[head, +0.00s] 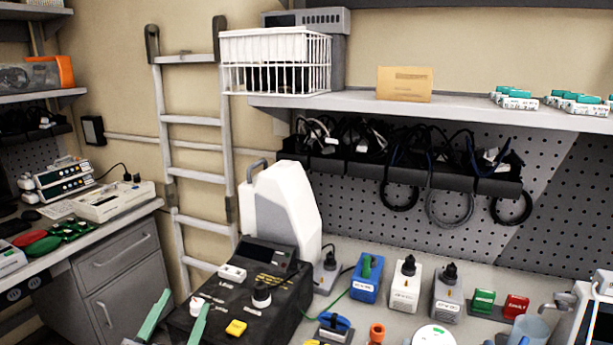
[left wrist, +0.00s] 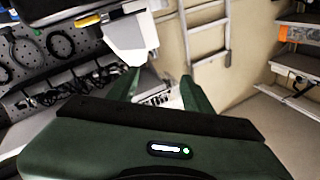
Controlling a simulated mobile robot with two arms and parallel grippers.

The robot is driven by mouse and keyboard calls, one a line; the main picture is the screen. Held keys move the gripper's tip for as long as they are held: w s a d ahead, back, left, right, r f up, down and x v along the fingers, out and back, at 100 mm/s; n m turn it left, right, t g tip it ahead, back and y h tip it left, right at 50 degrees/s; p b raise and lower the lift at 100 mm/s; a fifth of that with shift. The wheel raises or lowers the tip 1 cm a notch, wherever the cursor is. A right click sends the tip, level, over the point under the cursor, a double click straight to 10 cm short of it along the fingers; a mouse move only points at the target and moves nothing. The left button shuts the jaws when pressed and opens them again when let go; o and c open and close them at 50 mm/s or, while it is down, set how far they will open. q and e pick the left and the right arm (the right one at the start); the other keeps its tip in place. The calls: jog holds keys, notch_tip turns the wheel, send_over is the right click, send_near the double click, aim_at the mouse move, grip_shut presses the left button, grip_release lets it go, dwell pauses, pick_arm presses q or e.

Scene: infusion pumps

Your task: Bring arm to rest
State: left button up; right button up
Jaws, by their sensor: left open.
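My left gripper (head: 175,320) is at the bottom left of the head view. Its two green fingers are spread apart with nothing between them, at the left front corner of a black control box (head: 240,300) with a yellow button. In the left wrist view, the left gripper (left wrist: 160,88) shows its open fingers beyond the dark green palm. A white device part shows past the fingers there; whether it touches them I cannot tell. My right gripper is not clearly seen in the head view.
A white jug-shaped unit (head: 283,205) stands behind the control box. Blue (head: 366,280), white (head: 404,288) and grey (head: 447,296) small units stand right of it. A ladder (head: 194,120) leans on the wall. A side counter (head: 90,235) lies at left, with floor between.

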pick_arm(q)
jog(key=s+a+f+n+g+y, duration=0.1)
jog(key=s+f+g, duration=0.15)
jog(key=f, duration=0.45)
jog(key=s+a+f+n+g+y, duration=0.1)
jog(key=a+f+n+g, duration=0.15)
jog(key=f, duration=0.35)
jog(key=s+d+f+g+h, duration=0.1)
jog(key=s+d+f+g, duration=0.1)
jog(key=s+f+g, duration=0.6)
jog(key=s+d+f+g, duration=0.2)
jog(key=s+f+g, duration=0.1)
jog(key=s+f, duration=0.8)
notch_tip(320, 180, down, 24)
jog(key=s+g, duration=0.1)
jog(key=s, duration=0.1)
jog(key=s+a+f, duration=0.1)
jog(key=s+f, duration=0.7)
jog(key=s+a+f+g, duration=0.1)
jog(key=s+a+f, duration=0.1)
jog(key=s+f, duration=0.6)
jog(key=shift+s+a+f+m+g, duration=0.3)
jog(key=shift+s+f+m, duration=0.05)
jog(key=shift+s, duration=0.3)
